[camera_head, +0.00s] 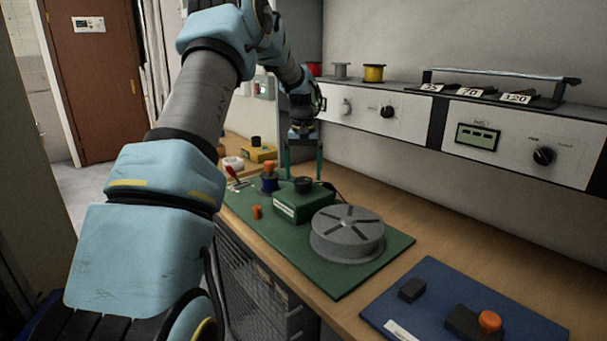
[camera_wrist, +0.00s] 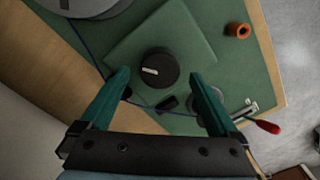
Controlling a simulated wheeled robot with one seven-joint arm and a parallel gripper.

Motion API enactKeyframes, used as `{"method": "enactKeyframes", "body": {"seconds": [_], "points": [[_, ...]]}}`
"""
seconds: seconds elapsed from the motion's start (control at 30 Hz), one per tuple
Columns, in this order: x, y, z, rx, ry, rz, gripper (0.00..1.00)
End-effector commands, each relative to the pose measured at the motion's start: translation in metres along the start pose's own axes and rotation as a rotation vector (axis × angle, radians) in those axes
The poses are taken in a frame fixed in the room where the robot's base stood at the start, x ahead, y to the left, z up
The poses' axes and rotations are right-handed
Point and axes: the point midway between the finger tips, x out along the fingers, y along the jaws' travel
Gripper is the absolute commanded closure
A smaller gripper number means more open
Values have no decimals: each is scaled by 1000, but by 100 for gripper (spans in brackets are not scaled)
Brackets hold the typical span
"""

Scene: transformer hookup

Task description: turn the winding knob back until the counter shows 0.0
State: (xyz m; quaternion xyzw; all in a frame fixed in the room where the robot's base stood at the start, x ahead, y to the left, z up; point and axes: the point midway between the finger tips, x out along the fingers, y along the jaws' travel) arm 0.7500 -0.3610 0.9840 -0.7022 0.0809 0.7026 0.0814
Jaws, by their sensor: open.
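The winding knob (camera_wrist: 157,68) is a round black knob with a white pointer mark, on top of a green box (camera_wrist: 192,28). In the head view the knob (camera_head: 303,185) sits on the green box (camera_head: 297,206), which has a white label strip on its front; no counter reading can be made out there. My gripper (camera_wrist: 160,82) is open, with its two teal fingers apart on either side of the knob, not visibly touching it. In the head view my gripper (camera_head: 303,170) points down above the box.
A grey slotted reel (camera_head: 347,232) stands on the green board (camera_head: 350,285) right of the box. An orange cylinder (camera_head: 257,212) and a red-handled lever (camera_head: 234,175) are to the left. A blue board (camera_head: 440,290) lies at front right. A panel with a display (camera_head: 478,137) stands behind.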

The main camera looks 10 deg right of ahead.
Motion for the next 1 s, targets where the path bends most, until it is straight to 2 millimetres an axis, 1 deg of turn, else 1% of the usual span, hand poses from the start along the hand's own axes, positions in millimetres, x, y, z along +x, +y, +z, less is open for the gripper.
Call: {"method": "enactKeyframes", "body": {"seconds": [0.1, 0.2, 0.47, 0.57, 1.0], "points": [[10, 0, 0, 0, -1, 0, 4], [15, 0, 0, 0, 0, 1, 4], [17, 0, 0, 0, 0, 1, 4], [17, 0, 0, 0, 1, 1, 13], [16, 0, 0, 0, 1, 1, 62]]}}
